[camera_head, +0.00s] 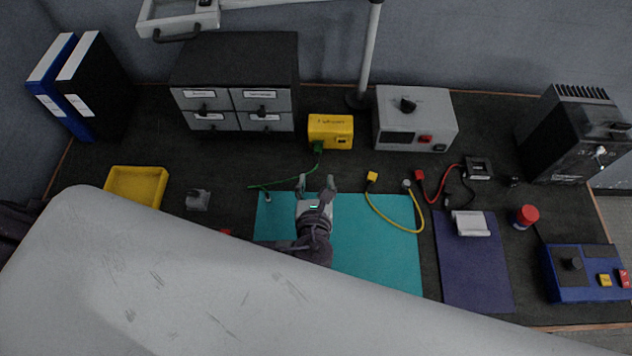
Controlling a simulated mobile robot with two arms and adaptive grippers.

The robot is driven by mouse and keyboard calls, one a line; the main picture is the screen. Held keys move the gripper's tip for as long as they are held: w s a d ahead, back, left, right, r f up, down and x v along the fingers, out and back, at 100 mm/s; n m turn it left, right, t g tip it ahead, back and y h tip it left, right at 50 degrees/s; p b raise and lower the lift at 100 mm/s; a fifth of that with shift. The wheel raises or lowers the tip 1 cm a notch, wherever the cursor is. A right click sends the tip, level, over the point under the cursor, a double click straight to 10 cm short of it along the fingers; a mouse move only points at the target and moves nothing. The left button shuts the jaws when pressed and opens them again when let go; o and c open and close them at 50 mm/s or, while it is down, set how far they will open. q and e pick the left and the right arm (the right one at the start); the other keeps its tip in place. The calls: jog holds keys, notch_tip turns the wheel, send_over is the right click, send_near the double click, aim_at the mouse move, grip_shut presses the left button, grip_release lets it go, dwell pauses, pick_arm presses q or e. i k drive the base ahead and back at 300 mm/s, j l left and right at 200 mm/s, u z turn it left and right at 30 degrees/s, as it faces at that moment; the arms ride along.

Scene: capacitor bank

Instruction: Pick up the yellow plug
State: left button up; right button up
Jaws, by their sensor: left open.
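The yellow plug (372,177) is a small yellow block at the end of a yellow cable (398,222). It lies near the back edge of the teal mat (375,255). The cable curves right across the mat to a grey end near its back right corner. My left gripper (317,184) is over the back of the teal mat, to the left of the yellow plug and apart from it. Its two fingers are spread and point toward the back of the table, with nothing between them. My right gripper does not show.
A yellow box (331,126) with a green plug and cable (300,181) stands behind my gripper. A grey power unit (415,112) stands behind the plug. A red plug (419,176) lies to its right. My large pale arm link covers the front left.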

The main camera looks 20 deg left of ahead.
aim_at(371, 178)
jog(key=k+l, duration=1.15)
jog(key=l, duration=0.25)
